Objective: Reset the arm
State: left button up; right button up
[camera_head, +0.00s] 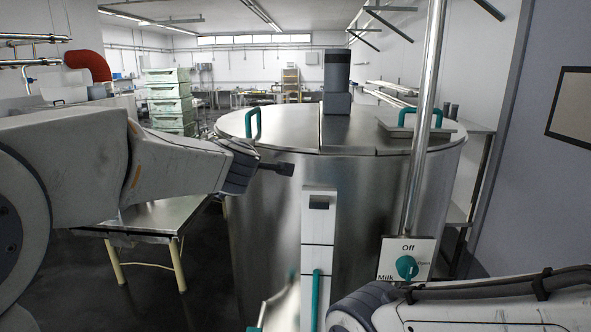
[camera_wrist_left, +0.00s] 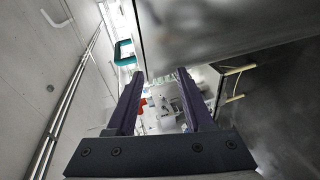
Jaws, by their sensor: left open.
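My left arm reaches in from the left in the head view. Its gripper (camera_head: 283,168) is in front of the upper side of a large steel vat (camera_head: 270,225); I cannot tell if it touches the vat. In the left wrist view the two dark fingers of the left gripper (camera_wrist_left: 160,75) are apart with nothing between them. My right arm shows only as a grey link at the lower right of the head view; its gripper is out of the picture.
The vat lid (camera_head: 285,135) has teal handles (camera_head: 253,123). A control box (camera_head: 393,258) with a teal knob (camera_head: 406,267) is at the vat's front right. A steel table (camera_head: 165,215) stands left of the vat. Green crates (camera_head: 168,103) are stacked behind it.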

pick_arm(q)
jog(key=s+a+f+m+g+h, duration=0.1)
jog(key=s+f+m+g, duration=0.2)
jog(key=s+f+m, duration=0.5)
jog(key=s+a+f+m+g+h, duration=0.1)
jog(key=s+f+m+g, duration=0.15)
jog(key=f, duration=0.85)
jog(key=s+a+f+m+g+y, duration=0.1)
jog(key=s+a+f+m+g, duration=0.25)
jog(key=s+f, duration=0.35)
jog(key=s+a+f+m+g, duration=0.25)
jog(key=s+f+m, duration=0.2)
jog(key=s, duration=0.45)
jog(key=s+d+r+m+g+h+b, duration=0.1)
jog(key=s+d+m, duration=0.5)
jog(key=s+d, duration=0.7)
jog(key=r+g+b, duration=0.1)
jog(key=g, duration=0.1)
jog(key=shift+s+d+r+m+g+b, duration=0.15)
jog(key=shift+s+d+m+g+b, duration=0.15)
jog(key=shift+d+m+g+b, duration=0.1)
